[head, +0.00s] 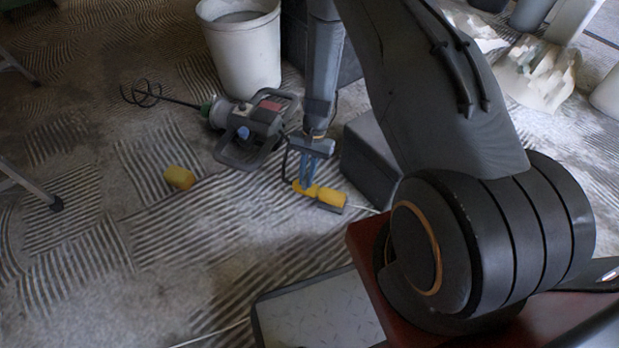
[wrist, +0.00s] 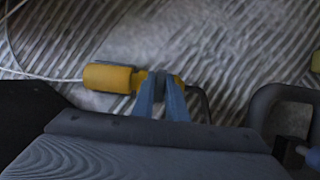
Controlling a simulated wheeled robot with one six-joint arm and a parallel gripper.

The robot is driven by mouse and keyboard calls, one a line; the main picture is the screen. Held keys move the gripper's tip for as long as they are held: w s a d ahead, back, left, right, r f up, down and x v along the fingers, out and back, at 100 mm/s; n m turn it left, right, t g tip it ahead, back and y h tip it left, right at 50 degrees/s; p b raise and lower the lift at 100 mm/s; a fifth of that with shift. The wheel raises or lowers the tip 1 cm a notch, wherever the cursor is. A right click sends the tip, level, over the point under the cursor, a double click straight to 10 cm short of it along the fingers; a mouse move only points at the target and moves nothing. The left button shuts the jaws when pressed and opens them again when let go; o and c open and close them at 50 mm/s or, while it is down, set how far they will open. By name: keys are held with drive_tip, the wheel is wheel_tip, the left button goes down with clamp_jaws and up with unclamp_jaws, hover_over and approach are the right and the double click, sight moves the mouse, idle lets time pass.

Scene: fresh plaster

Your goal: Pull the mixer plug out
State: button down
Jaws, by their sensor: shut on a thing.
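The mixer (head: 252,125), a dark hand machine with a long whisk, lies on the floor beside a white bucket. A black cable loops from its side to the yellow mixer plug (head: 302,188). My gripper (head: 308,183) points down and is shut on the plug; its blue fingers also show in the wrist view (wrist: 162,80) and hide most of the plug. The yellow extension socket (head: 331,197) lies just right of the plug, with a white cable; it is left of my fingers in the wrist view (wrist: 108,77). Plug and socket look in line and touching.
A yellow sponge (head: 179,177) lies on the ridged floor to the left. The white bucket (head: 243,50) stands behind the mixer. A dark box (head: 368,155) stands close right of my gripper. Floor in front of the plug is clear.

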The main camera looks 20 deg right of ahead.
sight(296, 181)
drive_tip(key=shift+w+a, duration=1.4)
drive_tip(key=c, duration=1.8)
unclamp_jaws()
drive_tip(key=shift+a, duration=0.15)
drive_tip(key=shift+o, duration=0.2)
drive_tip(key=shift+s, duration=0.1)
drive_tip(key=shift+d+r, duration=0.2)
drive_tip(key=shift+r, duration=0.05)
drive_tip(key=p+v, duration=0.2)
drive_tip(key=v, duration=0.5)
drive_tip(key=shift+r, duration=0.2)
